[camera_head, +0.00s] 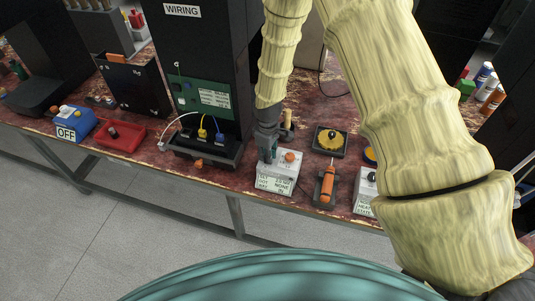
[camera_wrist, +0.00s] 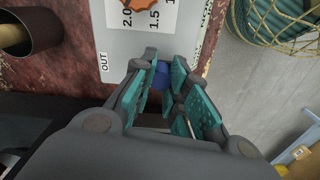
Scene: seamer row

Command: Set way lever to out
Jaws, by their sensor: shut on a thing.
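A pale control box (camera_head: 276,174) stands near the front edge of the bench; it also shows in the wrist view (camera_wrist: 125,45). It has an orange knob (camera_head: 290,156) with a number scale, seen partly in the wrist view (camera_wrist: 138,8). The word OUT (camera_wrist: 104,62) is printed at the box's edge. My gripper (camera_head: 268,157) reaches down on the left part of the box. In the wrist view its teal-padded fingers (camera_wrist: 165,85) are shut on a blue piece (camera_wrist: 163,70), apparently the way lever. The fingers hide most of it, so its setting cannot be read.
An orange-handled tool (camera_head: 327,184) lies in a dark holder right of the box. The black wiring unit (camera_head: 205,145) stands close on the left. A wooden-handled piece (camera_head: 287,120) stands behind my gripper.

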